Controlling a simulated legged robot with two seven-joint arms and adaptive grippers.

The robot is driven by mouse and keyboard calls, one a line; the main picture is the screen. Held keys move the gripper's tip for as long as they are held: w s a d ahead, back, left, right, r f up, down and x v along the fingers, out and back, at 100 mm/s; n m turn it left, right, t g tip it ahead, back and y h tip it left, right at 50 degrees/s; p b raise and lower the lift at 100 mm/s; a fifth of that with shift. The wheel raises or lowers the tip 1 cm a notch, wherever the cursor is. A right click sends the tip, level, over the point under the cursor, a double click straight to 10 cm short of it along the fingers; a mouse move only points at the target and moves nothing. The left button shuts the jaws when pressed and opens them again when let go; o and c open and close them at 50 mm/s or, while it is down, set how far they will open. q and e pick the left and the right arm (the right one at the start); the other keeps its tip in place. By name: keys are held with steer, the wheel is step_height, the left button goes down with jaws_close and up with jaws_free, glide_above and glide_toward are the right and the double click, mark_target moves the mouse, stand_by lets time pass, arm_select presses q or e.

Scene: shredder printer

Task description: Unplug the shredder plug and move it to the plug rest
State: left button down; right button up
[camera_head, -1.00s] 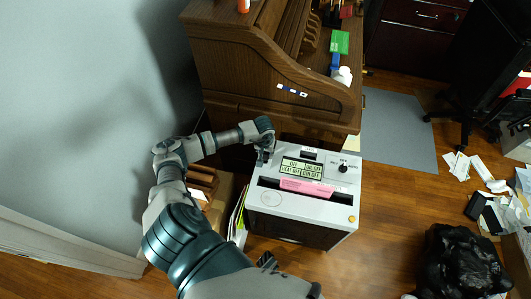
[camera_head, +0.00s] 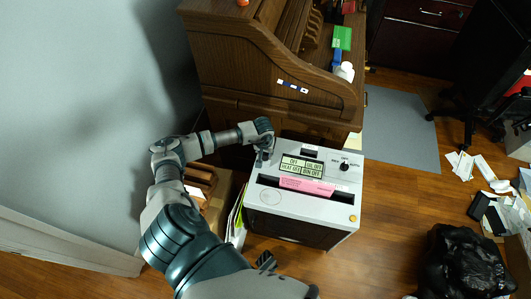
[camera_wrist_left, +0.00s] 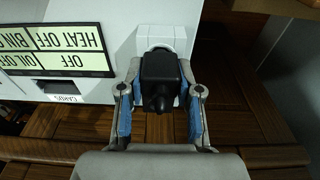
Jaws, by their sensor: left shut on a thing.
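The shredder (camera_head: 305,205) is a white-topped box with a green label panel and a pink slip in its slot. My left gripper (camera_head: 263,158) is at its back left corner. In the left wrist view my left gripper (camera_wrist_left: 160,108) is shut on the black shredder plug (camera_wrist_left: 159,72), with a finger on each side. A white block (camera_wrist_left: 162,38) on the shredder lies directly behind the plug. I cannot tell whether the plug is seated in it or just in front of it.
A wooden roll-top desk (camera_head: 260,65) stands behind the shredder, close to my left arm. A black bag (camera_head: 462,262) and scattered papers lie at the right. The wooden floor (camera_head: 390,215) between is clear.

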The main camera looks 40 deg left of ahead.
mark_target(264, 155)
arm_select(q)
steer(key=shift+f, duration=0.3)
steer(key=c, duration=0.7)
jaws_free()
steer(key=shift+r, duration=0.1)
steer(key=r, duration=0.4)
steer(key=s+r, duration=0.1)
steer(key=r, duration=0.6)
steer(key=shift+s+d+r, duration=0.15)
steer(key=shift+d+r, duration=0.15)
steer(key=shift+r, duration=0.1)
